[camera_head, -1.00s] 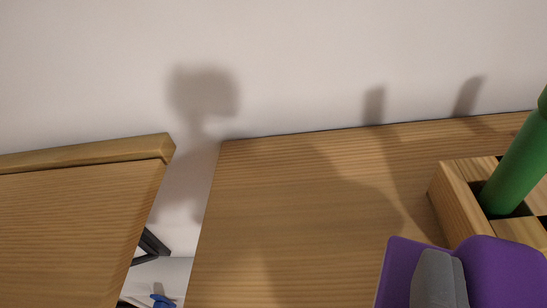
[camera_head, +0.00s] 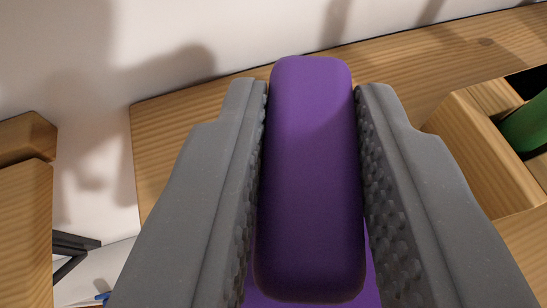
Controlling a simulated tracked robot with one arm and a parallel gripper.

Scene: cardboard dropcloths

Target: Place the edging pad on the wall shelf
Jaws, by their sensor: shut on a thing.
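The purple edging pad (camera_head: 310,190) fills the middle of the view, a long rounded purple block with more purple showing under its near end. My gripper (camera_head: 311,95) is shut on it, with one grey, bumpy-faced finger along each side. The pad's lower part is mostly hidden by the fingers. A wooden board with a raised back lip, which looks like the wall shelf (camera_head: 24,235), shows at the left edge, left of my gripper. A black bracket (camera_head: 72,250) shows beside and below it.
A wooden surface (camera_head: 165,125) lies under and behind the pad, against the pale wall (camera_head: 240,25). A wooden box with compartments (camera_head: 470,150) and a green cylinder (camera_head: 525,125) stand at the right. A gap separates the two boards.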

